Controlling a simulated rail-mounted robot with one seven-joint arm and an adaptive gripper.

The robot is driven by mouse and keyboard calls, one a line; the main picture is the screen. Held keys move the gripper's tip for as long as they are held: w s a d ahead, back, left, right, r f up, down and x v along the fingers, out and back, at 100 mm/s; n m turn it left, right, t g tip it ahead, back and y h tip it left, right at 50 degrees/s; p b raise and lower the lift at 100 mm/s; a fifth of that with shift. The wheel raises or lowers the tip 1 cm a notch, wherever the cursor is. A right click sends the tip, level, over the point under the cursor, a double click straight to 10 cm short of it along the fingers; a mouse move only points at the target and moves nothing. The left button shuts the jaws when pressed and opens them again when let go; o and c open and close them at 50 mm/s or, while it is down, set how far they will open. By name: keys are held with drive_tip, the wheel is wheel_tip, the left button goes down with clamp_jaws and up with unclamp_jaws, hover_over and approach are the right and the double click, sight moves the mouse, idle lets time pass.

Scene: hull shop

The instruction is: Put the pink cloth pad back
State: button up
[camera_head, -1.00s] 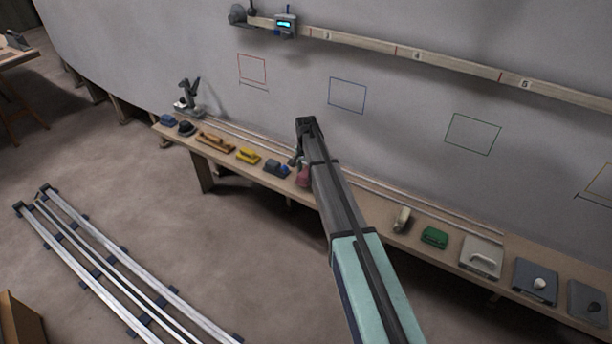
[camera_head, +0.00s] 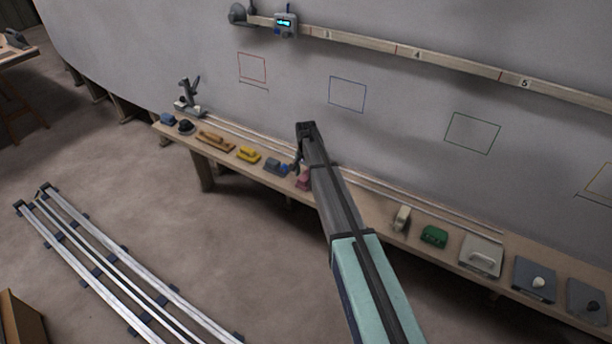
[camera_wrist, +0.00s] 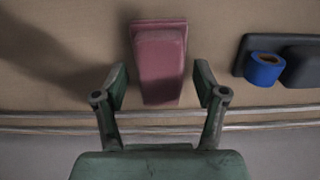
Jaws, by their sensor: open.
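The pink cloth pad (camera_wrist: 160,62) lies on the wooden bench in the wrist view, a dusky pink block with a wider flat base. My gripper (camera_wrist: 160,88) is open, with one finger on each side of the pad's near end and a small gap on both sides. Nothing is held. In the head view the pad (camera_head: 304,181) shows only partly, beside my arm, which hides the rest of it. My gripper (camera_head: 297,165) is small and dark there, just above the bench.
A dark grey block (camera_wrist: 290,62) with a blue tape roll (camera_wrist: 265,69) sits right of the pad in the wrist view. A yellow tool (camera_head: 248,154), green block (camera_head: 434,236) and several others line the bench. Thin rails (camera_wrist: 60,118) run along the wall side.

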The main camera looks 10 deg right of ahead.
sight(306, 175)
wheel_tip(306, 175, up, 12)
drive_tip(key=b, duration=0.2)
drive_tip(key=shift+r, duration=0.15)
